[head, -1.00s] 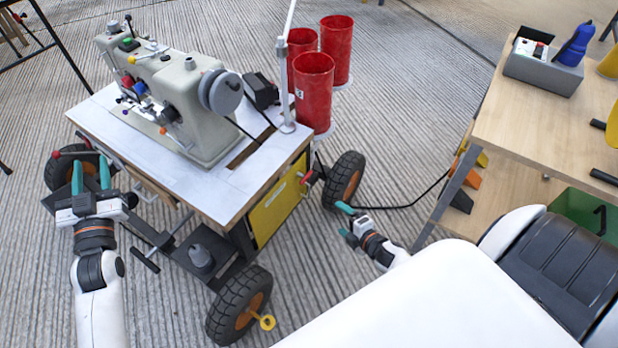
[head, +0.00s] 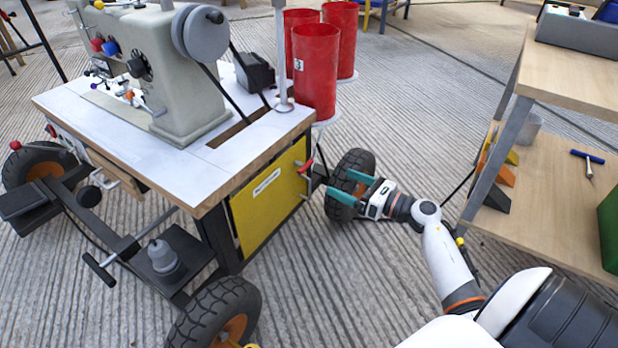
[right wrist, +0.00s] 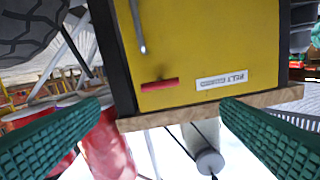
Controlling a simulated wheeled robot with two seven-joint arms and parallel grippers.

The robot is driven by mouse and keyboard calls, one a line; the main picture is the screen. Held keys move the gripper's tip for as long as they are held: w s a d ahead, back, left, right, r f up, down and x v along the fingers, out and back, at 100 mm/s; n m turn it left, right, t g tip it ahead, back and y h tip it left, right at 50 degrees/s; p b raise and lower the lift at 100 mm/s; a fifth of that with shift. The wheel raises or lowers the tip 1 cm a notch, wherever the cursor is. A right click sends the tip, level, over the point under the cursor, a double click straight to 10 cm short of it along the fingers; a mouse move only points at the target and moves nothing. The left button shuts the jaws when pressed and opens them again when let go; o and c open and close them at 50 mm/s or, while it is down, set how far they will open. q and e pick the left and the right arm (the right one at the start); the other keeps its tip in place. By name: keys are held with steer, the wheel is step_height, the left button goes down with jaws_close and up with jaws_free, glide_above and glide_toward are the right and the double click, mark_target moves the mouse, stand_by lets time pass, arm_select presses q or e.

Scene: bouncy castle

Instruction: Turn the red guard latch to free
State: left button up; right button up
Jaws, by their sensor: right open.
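The red guard latch (head: 306,166) is a small red bar at the right edge of the yellow guard panel (head: 262,207), below the sewing machine's table top. In the right wrist view, which shows the cart upside down, the latch (right wrist: 160,85) lies nearly level on the panel (right wrist: 205,40), left of a white label. My right gripper (head: 340,184) is open and empty, to the right of the latch and apart from it. In the right wrist view its teal fingers (right wrist: 165,102) stand wide on either side of the latch. My left gripper is out of view.
A cart wheel (head: 350,165) is right behind my right fingers. Red bins (head: 314,75) stand beyond the table top (head: 150,130). A metal bar (right wrist: 138,25) sits on the panel near the latch. A wooden shelf unit (head: 545,170) stands at right. Ribbed floor is clear between.

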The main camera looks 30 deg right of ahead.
mark_target(301, 164)
steer(key=b+x, duration=0.4)
steer(key=x, duration=0.7)
steer(key=shift+w+b, duration=0.15)
steer(key=shift+b, duration=0.25)
steer(key=shift+a, duration=0.1)
